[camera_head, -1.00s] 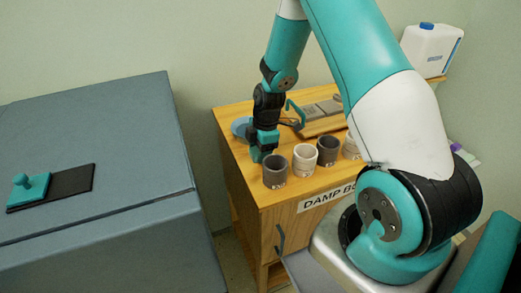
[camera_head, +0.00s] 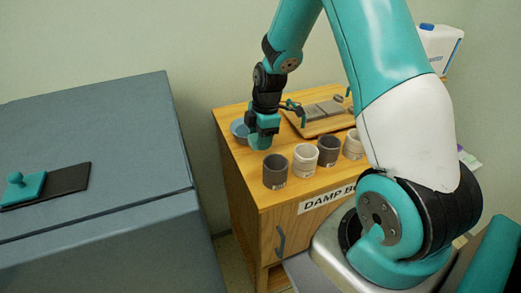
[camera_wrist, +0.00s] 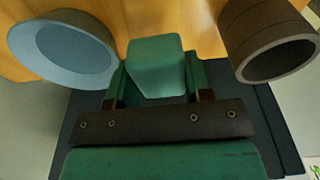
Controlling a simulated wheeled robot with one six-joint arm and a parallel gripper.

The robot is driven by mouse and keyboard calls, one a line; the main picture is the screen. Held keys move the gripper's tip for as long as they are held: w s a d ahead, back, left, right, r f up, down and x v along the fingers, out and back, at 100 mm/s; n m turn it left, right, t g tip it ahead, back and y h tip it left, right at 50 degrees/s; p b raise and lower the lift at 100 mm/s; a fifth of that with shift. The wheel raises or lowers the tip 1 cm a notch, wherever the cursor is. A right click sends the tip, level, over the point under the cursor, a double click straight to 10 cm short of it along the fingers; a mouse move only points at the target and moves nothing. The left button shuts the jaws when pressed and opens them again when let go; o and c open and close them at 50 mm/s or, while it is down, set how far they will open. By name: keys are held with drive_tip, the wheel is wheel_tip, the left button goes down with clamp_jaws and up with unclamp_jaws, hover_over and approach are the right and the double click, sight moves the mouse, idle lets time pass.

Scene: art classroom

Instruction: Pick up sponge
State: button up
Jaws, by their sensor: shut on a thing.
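The sponge (camera_wrist: 156,66) is a pale teal block seen end-on in the wrist view, between the fingers of my gripper (camera_wrist: 157,92). My gripper is shut on it. In the head view my gripper (camera_head: 263,136) points down above the left part of the wooden cabinet top (camera_head: 232,112), behind the left dark cup. The sponge is hard to tell from the teal fingers there. Whether it is clear of the cabinet top is hard to judge.
A blue bowl (camera_head: 239,130) sits just left of my gripper. A dark cup (camera_head: 275,171), a white cup (camera_head: 304,160) and more cups line the front edge. A wooden board (camera_head: 325,120) with grey slabs lies behind. A blue-grey chest (camera_head: 90,130) stands left.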

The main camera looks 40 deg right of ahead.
wheel_tip(320, 180, up, 15)
drive_tip(key=b, duration=0.2)
drive_tip(key=shift+b, duration=0.35)
